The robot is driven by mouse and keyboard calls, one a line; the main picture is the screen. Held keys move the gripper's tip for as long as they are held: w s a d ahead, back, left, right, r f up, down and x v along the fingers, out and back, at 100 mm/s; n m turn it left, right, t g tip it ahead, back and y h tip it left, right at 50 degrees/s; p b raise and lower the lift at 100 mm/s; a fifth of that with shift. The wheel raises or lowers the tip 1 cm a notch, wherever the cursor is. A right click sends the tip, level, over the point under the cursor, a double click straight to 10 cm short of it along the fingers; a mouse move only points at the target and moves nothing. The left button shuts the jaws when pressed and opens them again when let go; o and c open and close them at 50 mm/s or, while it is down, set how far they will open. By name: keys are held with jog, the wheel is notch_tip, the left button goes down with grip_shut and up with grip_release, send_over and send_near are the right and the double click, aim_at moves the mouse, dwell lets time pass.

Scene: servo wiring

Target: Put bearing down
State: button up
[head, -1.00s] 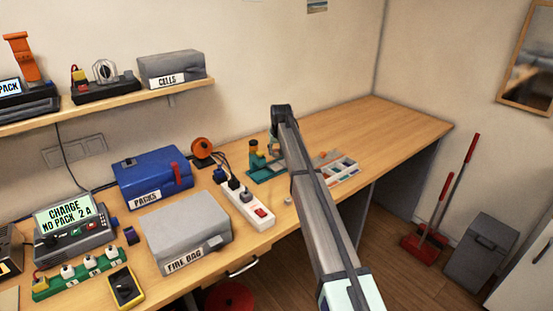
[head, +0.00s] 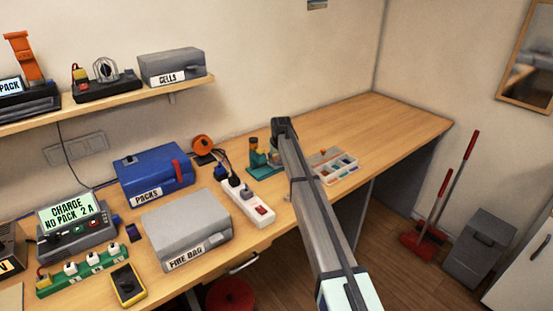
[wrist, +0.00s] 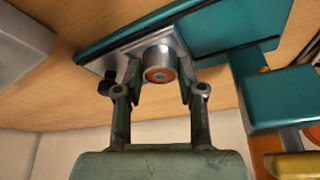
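In the wrist view the bearing (wrist: 160,74), a short metal cylinder with an orange ring on its face, is between the two fingertips of my gripper (wrist: 160,68). It is in front of a silver block (wrist: 115,60) on the teal base (wrist: 205,35). Whether it rests on the block, and whether both fingers press on it or stand slightly apart, I cannot tell. In the head view the teal fixture (head: 264,162) stands on the bench just left of my arm; my arm hides the gripper and bearing there.
A compartment tray (head: 338,168) with small parts lies right of my arm. A white power strip (head: 247,203) with plugs lies to the left, by the fire bag box (head: 187,228). An orange disc (head: 203,144) stands behind. The far right bench top (head: 385,122) is clear.

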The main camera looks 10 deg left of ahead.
jog(key=shift+o, duration=1.4)
jog(key=shift+r, duration=0.1)
jog(key=b+v, duration=0.2)
jog(key=v, duration=1)
jog(key=shift+b, duration=0.35)
